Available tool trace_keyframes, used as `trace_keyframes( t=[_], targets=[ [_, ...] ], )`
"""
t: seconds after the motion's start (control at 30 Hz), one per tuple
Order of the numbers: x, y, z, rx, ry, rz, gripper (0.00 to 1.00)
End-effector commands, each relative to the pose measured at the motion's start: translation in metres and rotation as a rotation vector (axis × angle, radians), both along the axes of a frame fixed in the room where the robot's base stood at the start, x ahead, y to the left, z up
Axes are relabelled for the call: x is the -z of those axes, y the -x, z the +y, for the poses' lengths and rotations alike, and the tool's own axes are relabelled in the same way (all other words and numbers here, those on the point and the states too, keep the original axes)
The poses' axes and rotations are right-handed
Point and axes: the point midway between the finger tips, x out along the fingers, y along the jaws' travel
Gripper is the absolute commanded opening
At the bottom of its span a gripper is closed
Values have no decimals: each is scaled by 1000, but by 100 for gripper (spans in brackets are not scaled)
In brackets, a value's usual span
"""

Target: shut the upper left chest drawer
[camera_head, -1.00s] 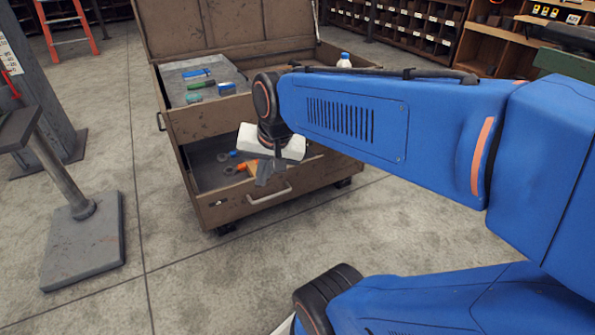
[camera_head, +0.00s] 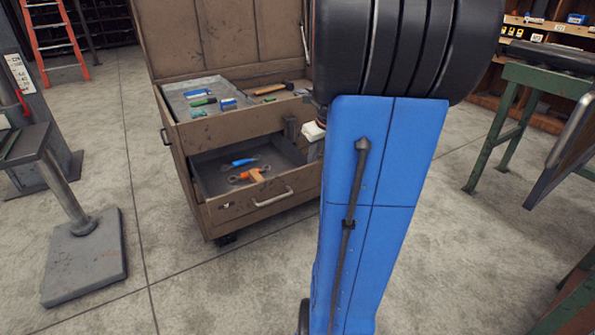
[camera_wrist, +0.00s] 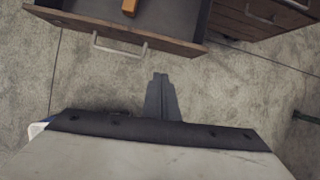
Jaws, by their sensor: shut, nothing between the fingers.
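The brown chest (camera_head: 235,130) stands with its lid up. Its drawer (camera_head: 240,212) under the top tray is pulled out, with a bar handle (camera_head: 272,197) on its front. The drawer front and handle (camera_wrist: 115,46) also show at the upper left of the wrist view. My gripper (camera_head: 291,128) is shut and empty, near the chest's right front in the head view; my arm hides the chest's right side. In the wrist view its fingertips (camera_wrist: 160,77) point toward the drawer, over bare floor, apart from the front and right of the handle.
The drawer holds blue and orange tools (camera_head: 255,175). Shut drawers with handles (camera_wrist: 262,14) are at the upper right of the wrist view. A grey pedestal stand (camera_head: 85,255) is at left, a green bench (camera_head: 540,80) at right. Concrete floor in front of the chest is clear.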

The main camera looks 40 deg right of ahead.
Motion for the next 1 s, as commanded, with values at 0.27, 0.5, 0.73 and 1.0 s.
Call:
trace_keyframes(
  t=[0.27, 0.5, 0.73, 1.0],
  targets=[
    [13, -1, -15, 94, -34, -7, 0],
    [48, -14, -17, 92, -35, -6, 0],
    [85, -29, -20, 90, -34, -6, 0],
    [97, -59, -28, 87, -31, -8, 0]
  ],
)
